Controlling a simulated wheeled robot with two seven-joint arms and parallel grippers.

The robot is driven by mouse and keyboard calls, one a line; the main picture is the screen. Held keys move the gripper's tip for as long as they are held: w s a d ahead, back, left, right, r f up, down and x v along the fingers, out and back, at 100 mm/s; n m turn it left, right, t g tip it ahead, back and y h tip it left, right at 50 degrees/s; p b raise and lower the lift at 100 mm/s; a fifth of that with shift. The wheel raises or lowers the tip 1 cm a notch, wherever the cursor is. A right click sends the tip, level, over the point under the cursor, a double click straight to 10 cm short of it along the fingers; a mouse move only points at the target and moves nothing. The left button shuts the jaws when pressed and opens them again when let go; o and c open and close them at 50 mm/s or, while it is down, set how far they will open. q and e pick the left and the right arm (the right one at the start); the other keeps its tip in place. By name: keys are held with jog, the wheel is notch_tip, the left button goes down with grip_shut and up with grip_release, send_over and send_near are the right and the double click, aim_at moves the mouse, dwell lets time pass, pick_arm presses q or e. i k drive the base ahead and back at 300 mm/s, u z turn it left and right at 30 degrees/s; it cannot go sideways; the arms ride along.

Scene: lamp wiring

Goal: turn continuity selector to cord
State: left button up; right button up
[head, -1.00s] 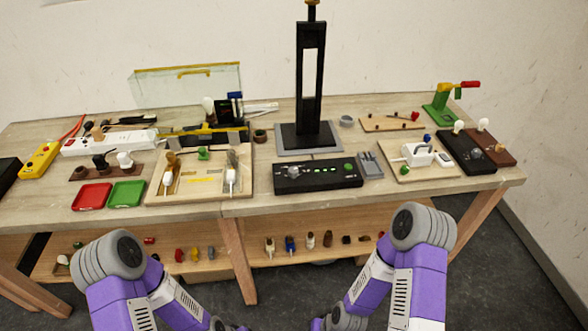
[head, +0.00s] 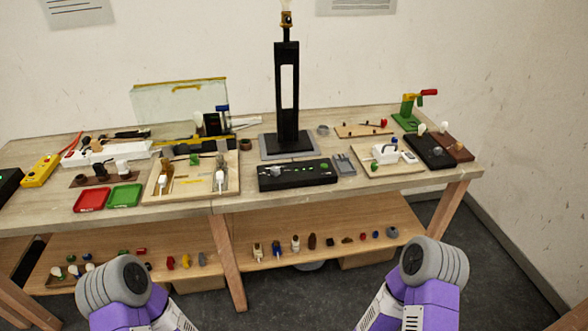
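A long black box (head: 297,175) lies near the front edge of the table, with a grey knob (head: 275,171) at its left and small green lights and a green button to the right. A second black box (head: 429,151) with a round knob (head: 437,152) lies at the table's right. I cannot tell which knob is the continuity selector; labels and pointer directions are too small to read. Only links of my two arms show at the bottom, in front of the table. Both grippers are out of view.
A tall black lamp (head: 287,97) stands behind the long box. A wooden tray (head: 232,187) lies left of it, a board with a white device (head: 386,153) right. Red (head: 91,198) and green (head: 124,195) trays sit front left. A lower shelf (head: 340,251) holds small parts.

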aim_at(274, 170)
jog(key=z, duration=0.9)
jog(key=i, duration=0.75)
jog(key=u, duration=1)
